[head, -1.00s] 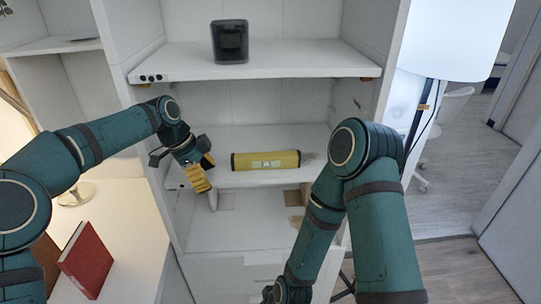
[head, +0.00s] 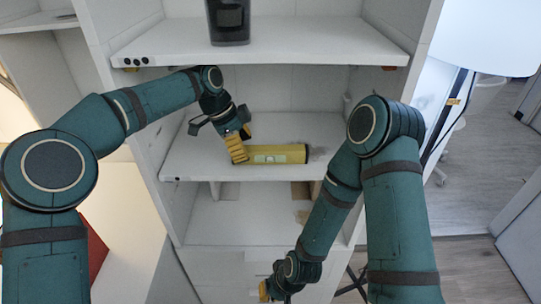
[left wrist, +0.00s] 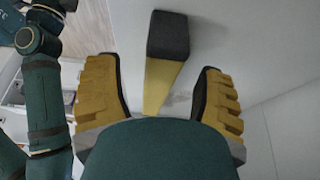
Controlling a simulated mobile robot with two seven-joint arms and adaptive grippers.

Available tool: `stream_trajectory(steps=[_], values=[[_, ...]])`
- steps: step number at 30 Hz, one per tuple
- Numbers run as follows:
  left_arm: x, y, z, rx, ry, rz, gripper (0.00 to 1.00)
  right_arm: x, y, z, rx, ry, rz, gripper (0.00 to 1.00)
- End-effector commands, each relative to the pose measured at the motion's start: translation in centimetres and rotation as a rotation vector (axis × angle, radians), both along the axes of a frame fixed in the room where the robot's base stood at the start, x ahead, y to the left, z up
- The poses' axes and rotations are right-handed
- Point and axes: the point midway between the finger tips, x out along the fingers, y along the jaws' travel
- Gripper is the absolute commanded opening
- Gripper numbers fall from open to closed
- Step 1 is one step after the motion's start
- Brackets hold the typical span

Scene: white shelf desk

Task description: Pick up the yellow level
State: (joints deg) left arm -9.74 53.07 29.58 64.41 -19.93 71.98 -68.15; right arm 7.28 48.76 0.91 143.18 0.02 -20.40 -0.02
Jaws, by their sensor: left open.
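The yellow level (head: 281,154), with dark end caps and a pale label, lies lengthwise on the middle shelf (head: 190,168). My left gripper (head: 240,147) is at its left end, and a yellow finger pad hides that end in the head view. In the left wrist view the level (left wrist: 160,88) shows between the two spread fingers of the left gripper (left wrist: 155,68), with a dark end cap farther off. A gap is visible on both sides, so the fingers are apart from it. My right gripper (head: 277,291) hangs low, and its jaws are unclear.
A dark box-shaped device (head: 229,22) stands on the upper shelf (head: 300,42), above the left arm. The shelf unit's side walls bound the space left and right. A red book (head: 97,252) is partly hidden behind my left arm. A lamp (head: 485,35) stands at right.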

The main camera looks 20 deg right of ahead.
Motion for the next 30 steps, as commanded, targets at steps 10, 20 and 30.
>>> stream_trajectory(steps=[10, 20, 30], values=[[-0.6, -2.4, 0.0, -0.001, 0.001, 0.001, 0.69, 0.1, 0.0, -0.3, 0.000, -0.002, -0.001, 0.00], [-1.8, -6.7, -0.8, 0.002, 0.002, 0.000, 0.69, 0.2, 0.0, -1.2, -0.001, -0.006, -0.002, 0.00], [-2.0, -7.4, -2.7, 0.000, -0.001, 0.002, 0.69, 0.4, -0.1, -1.7, -0.002, -0.009, -0.002, 0.00]])
